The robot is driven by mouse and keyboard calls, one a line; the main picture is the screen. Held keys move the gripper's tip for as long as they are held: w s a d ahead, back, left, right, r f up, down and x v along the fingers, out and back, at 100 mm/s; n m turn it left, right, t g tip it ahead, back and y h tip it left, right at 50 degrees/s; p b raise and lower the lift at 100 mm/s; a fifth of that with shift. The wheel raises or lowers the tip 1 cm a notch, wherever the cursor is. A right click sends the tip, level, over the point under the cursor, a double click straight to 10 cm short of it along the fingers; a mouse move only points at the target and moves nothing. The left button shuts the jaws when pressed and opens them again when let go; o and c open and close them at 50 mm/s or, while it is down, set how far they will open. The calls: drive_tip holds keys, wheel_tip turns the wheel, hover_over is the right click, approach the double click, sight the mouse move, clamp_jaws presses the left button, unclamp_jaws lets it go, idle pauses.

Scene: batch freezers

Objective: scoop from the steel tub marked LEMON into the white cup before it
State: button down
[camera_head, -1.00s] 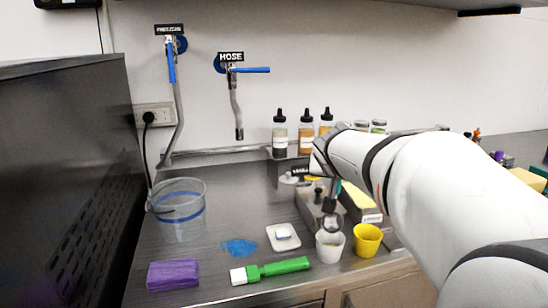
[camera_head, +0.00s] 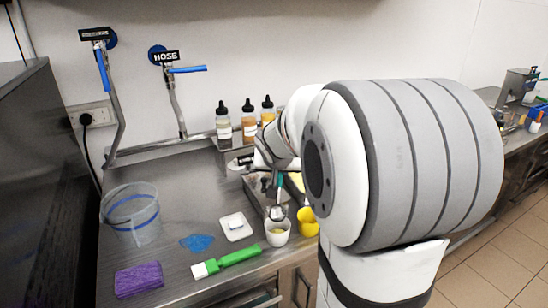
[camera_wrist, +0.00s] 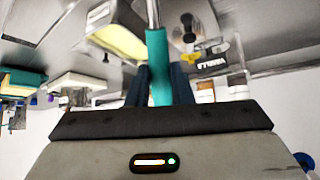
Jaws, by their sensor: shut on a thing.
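My gripper (camera_wrist: 160,85) is shut on the teal handle of a scoop (camera_wrist: 159,60). In the head view the scoop's round metal head (camera_head: 277,212) hangs just over the mouth of the white cup (camera_head: 278,236); whether it touches the cup is unclear. A small pale yellow patch shows inside the cup. Behind it are steel tubs (camera_head: 257,186), partly hidden by my arm. A tub with pale yellow contents (camera_wrist: 118,42) shows at upper left in the wrist view. No LEMON mark can be read now.
A yellow cup (camera_head: 308,222) stands right of the white cup. A green-handled brush (camera_head: 238,257), white dish (camera_head: 236,226), blue cloth (camera_head: 197,243), purple sponge (camera_head: 138,279) and clear bucket (camera_head: 131,214) lie to the left. Bottles (camera_head: 248,120) stand behind.

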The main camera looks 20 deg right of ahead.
drive_tip(key=shift+d+r+p, duration=0.1)
drive_tip(key=shift+r+p, duration=0.15)
drive_tip(key=shift+p, duration=0.25)
drive_tip(key=p, duration=0.2)
drive_tip(key=g+p, duration=0.1)
drive_tip(key=p, duration=0.2)
drive_tip(key=shift+w+d+f+y, duration=0.2)
drive_tip(key=shift+w+f+y, duration=0.15)
drive_tip(key=shift+w+y, duration=0.05)
drive_tip(key=shift+w+p, duration=0.1)
drive_tip(key=shift+p, duration=0.4)
drive_tip(key=p, duration=0.1)
drive_tip(key=g+p, duration=0.1)
drive_tip(key=p, duration=0.1)
drive_tip(key=shift+w+d+f, duration=0.1)
drive_tip(key=shift+w+f, duration=0.1)
drive_tip(key=shift+f, duration=0.05)
drive_tip(key=shift+p, duration=0.5)
drive_tip(key=shift+w+d+f+p, duration=0.1)
drive_tip(key=shift+f+p, duration=0.05)
drive_tip(key=shift+p, duration=0.35)
